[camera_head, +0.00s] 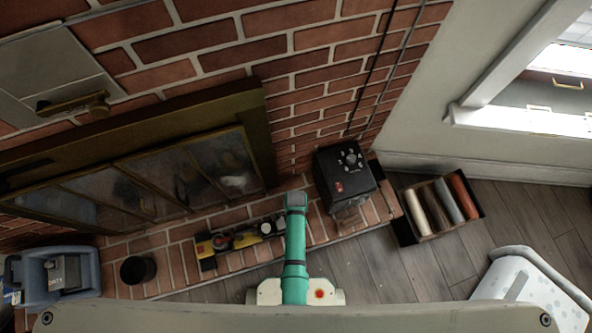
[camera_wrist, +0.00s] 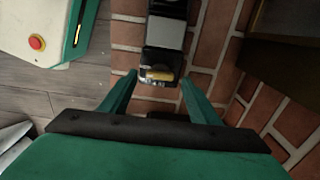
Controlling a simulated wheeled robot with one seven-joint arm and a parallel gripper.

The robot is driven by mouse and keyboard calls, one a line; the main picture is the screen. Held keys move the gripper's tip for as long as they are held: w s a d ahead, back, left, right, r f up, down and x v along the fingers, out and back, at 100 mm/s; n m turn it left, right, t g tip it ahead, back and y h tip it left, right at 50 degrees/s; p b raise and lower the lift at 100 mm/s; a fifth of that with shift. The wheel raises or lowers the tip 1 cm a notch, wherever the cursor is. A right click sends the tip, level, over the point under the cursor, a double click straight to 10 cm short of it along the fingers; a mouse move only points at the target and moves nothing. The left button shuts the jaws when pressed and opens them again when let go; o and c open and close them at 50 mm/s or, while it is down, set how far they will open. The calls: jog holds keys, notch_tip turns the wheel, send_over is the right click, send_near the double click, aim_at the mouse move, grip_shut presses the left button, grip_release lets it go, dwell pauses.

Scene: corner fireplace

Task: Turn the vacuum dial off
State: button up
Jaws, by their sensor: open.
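A black box (camera_head: 344,174) stands on the brick hearth at the right end of the fireplace. A round dial (camera_head: 350,159) with pale marks around it is on its top face, and a red switch (camera_head: 339,187) is near its front edge. The dial's exact setting is too small to read. In the wrist view, my gripper (camera_wrist: 158,82) is open, its two green fingers apart. A dark tool with a yellowish end (camera_wrist: 158,75) shows beyond and between the fingertips, apparently not held. In the head view my arm hides the gripper, left of the black box.
A black and yellow tool (camera_head: 235,240) lies on the hearth (camera_head: 180,256). A dark cup (camera_head: 138,269) and blue case (camera_head: 62,272) stand left. A box of rolls (camera_head: 440,208) and white bin (camera_head: 535,285) stand right. Cords run up the brick wall behind the black box.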

jog(key=shift+f, duration=1.15)
jog(key=c, duration=1.1)
jog(key=shift+o, duration=0.2)
